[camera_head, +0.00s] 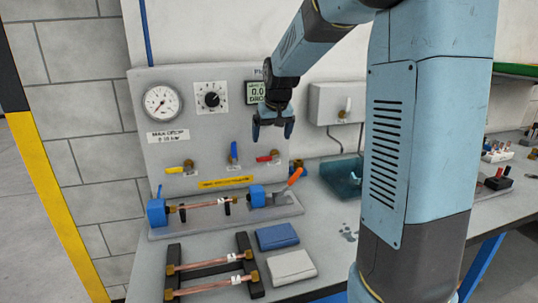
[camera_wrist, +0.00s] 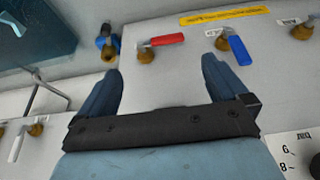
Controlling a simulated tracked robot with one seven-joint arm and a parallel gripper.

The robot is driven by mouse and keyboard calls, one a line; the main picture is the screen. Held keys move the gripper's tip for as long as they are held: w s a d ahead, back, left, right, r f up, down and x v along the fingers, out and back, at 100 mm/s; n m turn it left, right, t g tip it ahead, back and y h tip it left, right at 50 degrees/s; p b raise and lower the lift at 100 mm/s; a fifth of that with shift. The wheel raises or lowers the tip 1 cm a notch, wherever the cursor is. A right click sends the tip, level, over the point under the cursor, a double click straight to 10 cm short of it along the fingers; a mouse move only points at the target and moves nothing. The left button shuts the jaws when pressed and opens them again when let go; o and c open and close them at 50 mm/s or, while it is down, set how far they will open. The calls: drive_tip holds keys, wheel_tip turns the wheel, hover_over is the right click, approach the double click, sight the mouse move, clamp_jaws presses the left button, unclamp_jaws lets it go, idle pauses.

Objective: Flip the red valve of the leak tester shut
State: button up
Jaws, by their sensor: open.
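The leak tester is a grey panel (camera_head: 215,130) standing at the back of the bench. Its red valve (camera_head: 264,158) has a roughly horizontal handle pointing left from its brass body. In the wrist view the red handle (camera_wrist: 165,40) points right, beyond the fingertips and apart from them. My gripper (camera_head: 272,137) is open and empty in front of the panel, a little above the red valve in the head view. Its two blue fingers (camera_wrist: 161,65) are spread wide in the wrist view. Nothing hides the red handle.
A blue-handled valve (camera_head: 234,152) stands upright left of the red one; a yellow-handled valve (camera_head: 178,169) is further left. A wall box (camera_head: 335,103) and teal tray (camera_head: 343,178) are right.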

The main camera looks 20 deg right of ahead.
sight(268, 158)
drive_tip(key=x, duration=0.9)
drive_tip(key=shift+w+f, duration=0.15)
drive_tip(key=shift+f, duration=0.15)
drive_tip(key=c, duration=1.3)
drive_tip(key=shift+o, duration=0.2)
